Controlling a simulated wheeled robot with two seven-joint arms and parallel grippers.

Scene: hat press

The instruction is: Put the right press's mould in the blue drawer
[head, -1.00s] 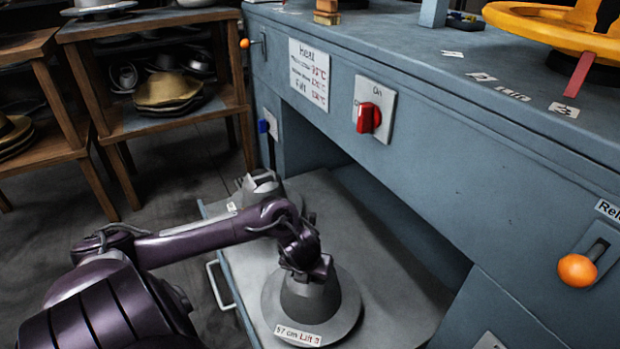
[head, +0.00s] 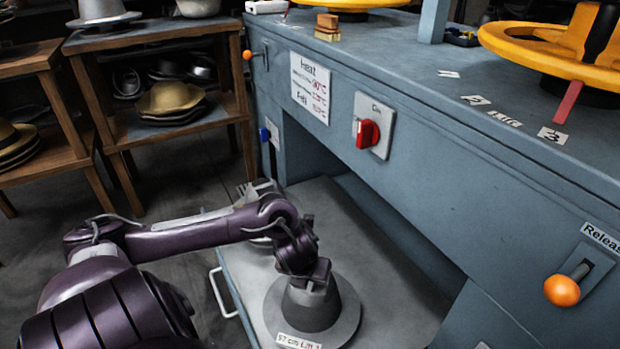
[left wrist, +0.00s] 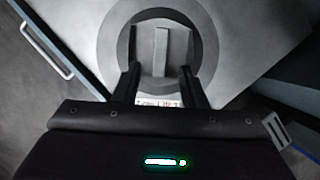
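The blue drawer (head: 232,285) is pulled out from under the blue bench. A grey hat-shaped mould (head: 346,318) with a white label reading about "57 cm Lift 3" sits upright on its grey floor, at the near end. The mould also shows in the left wrist view (left wrist: 205,38), with a raised bar across its crown. My left gripper (head: 306,284) is directly over the crown. In the left wrist view its fingers (left wrist: 160,72) are apart, one on each side of the bar's near end, with gaps visible. My right gripper is out of view.
The bench front carries a red switch (head: 368,133) and an orange release knob (head: 562,291). A yellow wheel (head: 545,50) is on top. Hat shelves (head: 160,125) stand at back left.

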